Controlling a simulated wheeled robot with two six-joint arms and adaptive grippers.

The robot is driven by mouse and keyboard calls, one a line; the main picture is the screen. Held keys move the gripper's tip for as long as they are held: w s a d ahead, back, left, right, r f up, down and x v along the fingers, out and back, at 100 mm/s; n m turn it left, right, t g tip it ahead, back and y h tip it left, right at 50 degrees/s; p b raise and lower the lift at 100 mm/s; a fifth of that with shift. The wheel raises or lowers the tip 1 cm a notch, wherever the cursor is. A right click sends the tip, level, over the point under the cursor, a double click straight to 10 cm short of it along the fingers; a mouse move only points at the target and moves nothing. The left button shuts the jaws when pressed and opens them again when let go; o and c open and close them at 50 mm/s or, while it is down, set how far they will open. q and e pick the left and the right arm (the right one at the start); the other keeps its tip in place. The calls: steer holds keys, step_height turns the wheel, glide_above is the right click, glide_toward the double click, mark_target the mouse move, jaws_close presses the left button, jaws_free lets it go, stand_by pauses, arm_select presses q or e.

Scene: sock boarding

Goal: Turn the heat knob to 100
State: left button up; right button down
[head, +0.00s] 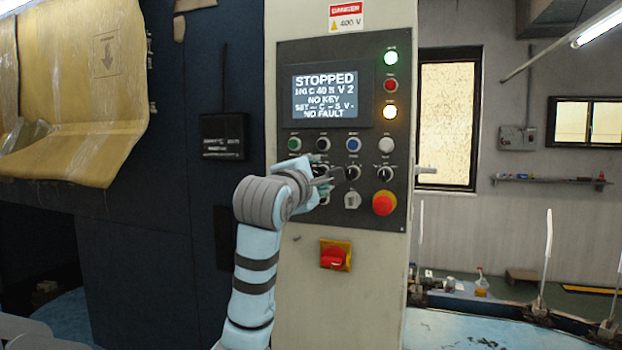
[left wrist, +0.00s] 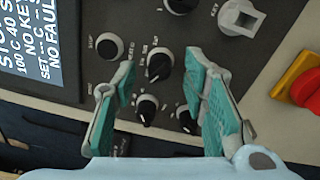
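The control panel (head: 345,220) has a row of buttons and, below it, dark knobs with white pointer marks. One knob (left wrist: 158,66) appears between the fingertips of my left gripper (left wrist: 162,75) in the left wrist view. Two more knobs (left wrist: 146,111) also show between the fingers. The fingers are spread and no knob is visibly clamped. In the head view, my left gripper (head: 326,182) is at the panel's left-middle and hides part of the knob row. The labels are too small to tell which knob is heat. My right gripper is not in view.
The display (head: 324,95) reads STOPPED, NO KEY and NO FAULT. A red emergency button (head: 384,203) is at the panel's lower right. A key switch (left wrist: 238,17) shows near the gripper. A red switch on a yellow plate (head: 335,256) sits below the panel.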

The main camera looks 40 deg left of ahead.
arm_select(q)
steer(key=v, duration=1.1)
